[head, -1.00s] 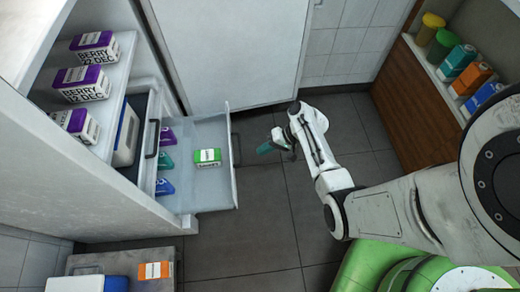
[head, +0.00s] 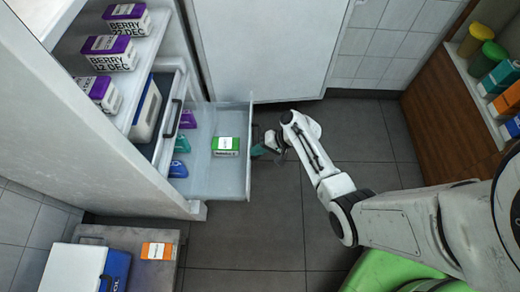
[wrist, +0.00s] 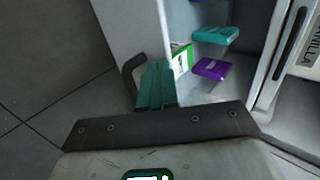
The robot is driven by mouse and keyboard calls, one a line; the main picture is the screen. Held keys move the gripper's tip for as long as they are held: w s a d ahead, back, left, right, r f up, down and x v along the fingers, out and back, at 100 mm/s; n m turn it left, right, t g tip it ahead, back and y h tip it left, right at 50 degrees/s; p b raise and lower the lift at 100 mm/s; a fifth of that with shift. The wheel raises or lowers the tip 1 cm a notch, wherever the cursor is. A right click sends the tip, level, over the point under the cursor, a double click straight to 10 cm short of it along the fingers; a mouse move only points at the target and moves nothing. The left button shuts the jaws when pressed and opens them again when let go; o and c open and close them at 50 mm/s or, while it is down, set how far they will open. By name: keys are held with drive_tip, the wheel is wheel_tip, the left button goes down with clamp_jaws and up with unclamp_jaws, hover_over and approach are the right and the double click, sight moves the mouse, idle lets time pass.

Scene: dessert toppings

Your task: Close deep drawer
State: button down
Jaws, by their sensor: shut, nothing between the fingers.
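The deep drawer (head: 215,187) is pulled out from the white cabinet on the left in the head view. It holds a green box (head: 226,146) and purple, teal and blue packs along its inner side. My gripper (head: 259,151) is shut and empty at the drawer's front panel, by its dark handle. In the wrist view, my teal fingers (wrist: 157,82) are together right beside the handle (wrist: 128,72). I cannot tell whether they touch the handle or the panel. The drawer also shows in the wrist view (wrist: 138,25), with teal and purple packs inside.
Shelves above the drawer hold berry boxes (head: 128,18). A shallower drawer (head: 170,113) with a dark handle sits above the deep one. A low grey unit (head: 95,232) with a blue-and-white case stands at lower left. Dark tiled floor (head: 255,225) is free.

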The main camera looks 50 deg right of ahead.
drive_tip(key=w+a+b, duration=0.4)
drive_tip(key=w+a, duration=0.5)
drive_tip(key=w, duration=0.2)
drive_tip(key=w+a+b, duration=0.5)
drive_tip(key=w+a, duration=0.4)
drive_tip(key=w, duration=0.3)
drive_tip(key=shift+w+r, duration=0.1)
drive_tip(key=shift+r, duration=0.05)
idle(0.3)
